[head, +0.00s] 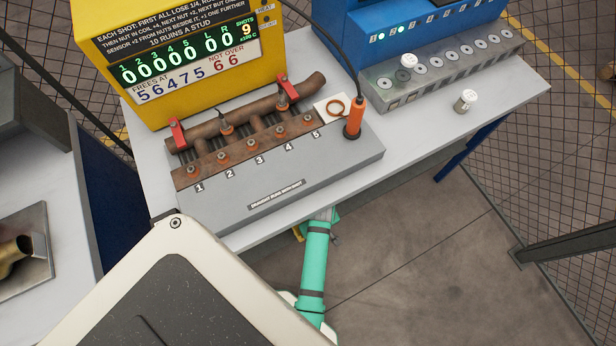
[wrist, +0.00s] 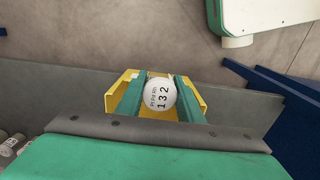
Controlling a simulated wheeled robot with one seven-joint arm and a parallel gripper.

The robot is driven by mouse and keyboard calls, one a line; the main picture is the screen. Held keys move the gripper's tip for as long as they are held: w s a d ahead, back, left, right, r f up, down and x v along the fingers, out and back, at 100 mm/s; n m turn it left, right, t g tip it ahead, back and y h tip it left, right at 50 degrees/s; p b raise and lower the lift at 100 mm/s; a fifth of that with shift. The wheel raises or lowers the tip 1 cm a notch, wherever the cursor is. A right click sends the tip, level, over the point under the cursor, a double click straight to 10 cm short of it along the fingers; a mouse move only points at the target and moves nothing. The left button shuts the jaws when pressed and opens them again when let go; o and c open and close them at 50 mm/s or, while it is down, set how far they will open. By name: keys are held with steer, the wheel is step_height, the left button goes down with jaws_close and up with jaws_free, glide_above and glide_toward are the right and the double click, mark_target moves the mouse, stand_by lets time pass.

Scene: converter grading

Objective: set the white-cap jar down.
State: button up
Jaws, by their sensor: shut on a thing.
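In the wrist view my gripper (wrist: 160,97) has its two teal fingers closed on the sides of a white-cap jar (wrist: 160,92). The round cap faces the camera and reads "Pt Pd Rh" and "132". The jar's body is hidden below the cap, with yellow gripper parts around it. In the head view my teal arm reaches the front edge of the workbench (head: 250,237). The held jar is not visible there, and my gripper is mostly hidden. Another white-cap jar (head: 466,101) stands on the bench at right, and one (head: 408,61) is at the grey holed rack (head: 440,75).
A grey fixture (head: 290,180) with a rusty manifold (head: 250,120) and an orange tool (head: 355,118) fills the bench front. A yellow display box (head: 180,60) and a blue unit (head: 400,25) stand behind. Capped cylinders (wrist: 10,146) show at lower left in the wrist view.

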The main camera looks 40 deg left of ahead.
steer(key=w+a, duration=0.1)
steer(key=a, duration=0.1)
steer(key=w+a+f, duration=0.1)
steer(key=a, duration=0.1)
steer(key=w+a+f, duration=0.1)
steer(key=a, duration=0.2)
steer(key=shift+a+f, duration=0.1)
steer(key=shift+f, duration=2.4)
steer(key=shift+f, duration=0.1)
steer(key=o, duration=1.2)
steer(key=shift+r, duration=3.9)
